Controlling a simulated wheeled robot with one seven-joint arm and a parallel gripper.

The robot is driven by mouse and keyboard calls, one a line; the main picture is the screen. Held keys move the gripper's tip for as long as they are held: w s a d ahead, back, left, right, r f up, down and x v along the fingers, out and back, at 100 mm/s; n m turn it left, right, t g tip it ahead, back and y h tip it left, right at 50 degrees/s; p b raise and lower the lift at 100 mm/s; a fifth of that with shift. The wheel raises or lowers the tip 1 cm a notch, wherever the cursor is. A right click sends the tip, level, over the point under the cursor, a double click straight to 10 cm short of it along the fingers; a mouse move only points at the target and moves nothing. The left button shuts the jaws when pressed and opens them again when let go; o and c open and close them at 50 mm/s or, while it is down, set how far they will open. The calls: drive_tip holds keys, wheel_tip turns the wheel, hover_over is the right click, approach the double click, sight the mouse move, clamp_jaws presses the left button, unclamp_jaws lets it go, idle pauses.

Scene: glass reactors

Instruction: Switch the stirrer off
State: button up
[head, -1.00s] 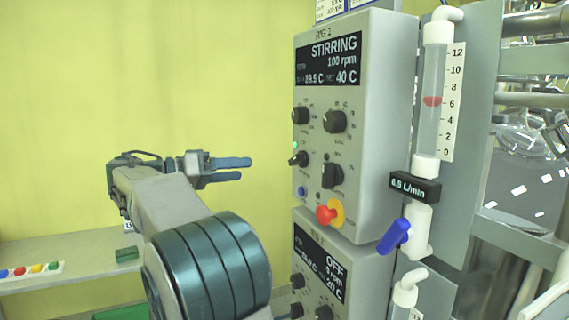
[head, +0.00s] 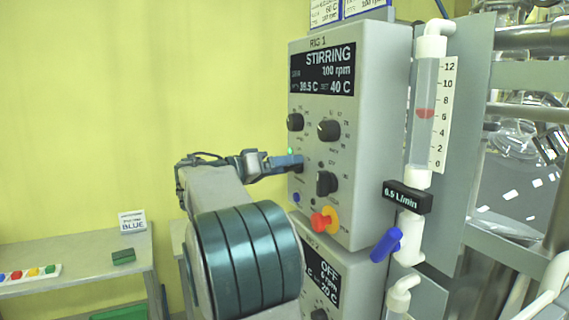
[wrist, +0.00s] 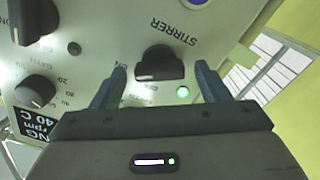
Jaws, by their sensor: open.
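The upper control box (head: 340,215) is marked RIG 1, and its display (head: 322,68) reads STIRRING, 100 rpm. In the wrist view, upside down, the black STIRRER knob (wrist: 160,64) sits between the fingertips of my open gripper (wrist: 160,76), one finger on each side. I cannot tell whether the fingers touch it. A green lamp (wrist: 183,91) is lit beside the knob. In the head view my gripper (head: 300,163) is at the panel's left edge and hides the stirrer knob. The green lamp also shows just above it (head: 291,152).
Other black knobs (head: 329,131) and (head: 327,183), and a red knob on yellow (head: 323,220), are close by on the panel. A flow meter (head: 425,110) with a blue valve handle (head: 386,244) stands to the right. A lower box display (head: 320,275) reads OFF.

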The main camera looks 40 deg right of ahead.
drive_tip(key=shift+d, duration=0.1)
drive_tip(key=c, duration=1)
drive_tip(key=shift+n, duration=0.3)
drive_tip(key=shift+f+n+p, duration=0.1)
drive_tip(key=shift+n+p, duration=1.3)
drive_tip(key=shift+n, duration=4.2)
drive_tip(key=shift+f+n, duration=0.1)
drive_tip(key=shift+n, duration=0.2)
drive_tip(key=o, duration=1)
